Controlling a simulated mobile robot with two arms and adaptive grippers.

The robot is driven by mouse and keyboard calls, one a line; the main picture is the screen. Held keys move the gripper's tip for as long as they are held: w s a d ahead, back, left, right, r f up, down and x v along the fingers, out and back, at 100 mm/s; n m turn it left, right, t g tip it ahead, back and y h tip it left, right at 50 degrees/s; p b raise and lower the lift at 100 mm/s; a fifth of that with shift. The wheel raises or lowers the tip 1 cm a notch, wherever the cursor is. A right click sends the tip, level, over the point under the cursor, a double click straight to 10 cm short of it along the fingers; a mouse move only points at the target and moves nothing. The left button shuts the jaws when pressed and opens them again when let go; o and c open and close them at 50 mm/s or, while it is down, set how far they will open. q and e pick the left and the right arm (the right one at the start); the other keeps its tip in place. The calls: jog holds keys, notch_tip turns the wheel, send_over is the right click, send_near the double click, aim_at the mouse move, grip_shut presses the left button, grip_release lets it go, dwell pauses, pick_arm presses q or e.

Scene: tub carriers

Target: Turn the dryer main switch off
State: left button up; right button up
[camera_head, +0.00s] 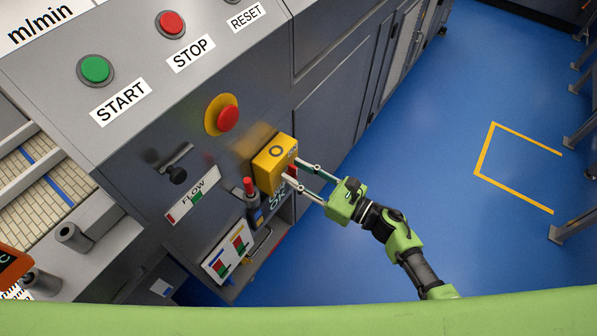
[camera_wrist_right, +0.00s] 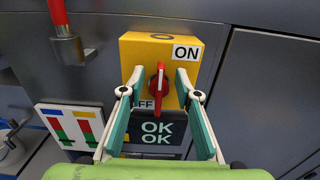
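The main switch is a yellow box (camera_head: 275,163) on the grey machine front, left of my right gripper (camera_head: 299,178). In the right wrist view, the yellow box (camera_wrist_right: 135,52) carries a red handle (camera_wrist_right: 159,90) that stands roughly upright. An ON label (camera_wrist_right: 186,53) is at its upper right; a label at lower left, partly hidden by a finger, shows "FF". My right gripper (camera_wrist_right: 160,76) is open, with one finger on each side of the handle and gaps showing between. Whether the fingertips touch the box is unclear. My left gripper is not in view.
A red emergency button (camera_head: 228,118), START (camera_head: 95,69) and STOP (camera_head: 171,23) buttons and a dark FLOW lever (camera_head: 176,168) are nearby. A red-topped post (camera_head: 250,195) stands close by the box. Below it is an OK display (camera_wrist_right: 157,133).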

grip_shut()
jog(key=shift+d+f+m, duration=0.1)
jog(key=shift+f+m, duration=0.05)
jog(key=shift+m, duration=0.55)
jog(key=f+m, duration=0.1)
jog(key=m, duration=0.4)
jog(key=w+m+b, duration=0.1)
jog(key=m, duration=0.5)
jog(key=d+f+m+b, duration=0.1)
jog(key=m, duration=0.4)
jog(key=shift+w+f, duration=0.15)
jog(key=shift+f, duration=0.15)
jog(key=shift+m, duration=0.4)
grip_release()
jog(key=shift+r, duration=0.3)
